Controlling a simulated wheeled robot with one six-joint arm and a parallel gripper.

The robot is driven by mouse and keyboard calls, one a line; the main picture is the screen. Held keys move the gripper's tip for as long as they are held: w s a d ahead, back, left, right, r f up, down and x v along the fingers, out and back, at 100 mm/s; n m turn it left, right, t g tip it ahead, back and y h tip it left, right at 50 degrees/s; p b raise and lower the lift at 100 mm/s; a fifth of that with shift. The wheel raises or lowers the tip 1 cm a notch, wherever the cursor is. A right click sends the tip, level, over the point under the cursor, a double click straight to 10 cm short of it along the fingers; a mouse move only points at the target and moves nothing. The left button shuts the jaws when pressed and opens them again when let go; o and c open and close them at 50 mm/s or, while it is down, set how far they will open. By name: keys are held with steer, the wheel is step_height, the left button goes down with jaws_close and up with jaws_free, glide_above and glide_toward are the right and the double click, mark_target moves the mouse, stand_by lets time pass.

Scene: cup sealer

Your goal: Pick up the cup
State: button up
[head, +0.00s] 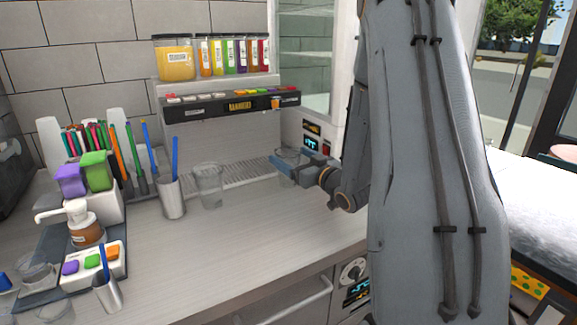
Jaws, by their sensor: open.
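A clear, see-through cup (289,156) stands on the right part of the counter, close to the machine's drip grate. My gripper (282,169) is open right at this cup and hides part of it. From this view I cannot tell whether both fingers are around the cup or whether they touch it. A second clear cup (208,187) stands upright and alone on the counter, to the left of my gripper and apart from it.
A metal tumbler (172,197) with a blue stick stands left of the second cup. A dispenser (231,105) with several coloured tubes is behind. A pump bottle (82,224) and coloured containers (95,171) fill the left. The counter's front middle (215,255) is clear.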

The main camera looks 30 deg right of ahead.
steer(key=shift+w+a, duration=0.15)
steer(key=shift+w, duration=1.05)
steer(key=c, duration=1.1)
steer(key=shift+s+r, duration=0.1)
steer(key=shift+r, duration=0.1)
steer(key=shift+s+r, duration=0.1)
steer(key=shift+r, duration=0.1)
step_height(320, 180, up, 6)
steer(key=b, duration=0.2)
steer(key=s+p, duration=0.3)
steer(key=s, duration=0.3)
steer(key=s+p, duration=0.3)
steer(key=s, duration=0.4)
steer(key=s+p, duration=0.4)
steer(key=s, duration=0.2)
steer(key=shift+s+d+r, duration=0.2)
steer(key=shift+s+d, duration=0.05)
steer(key=shift+d, duration=0.1)
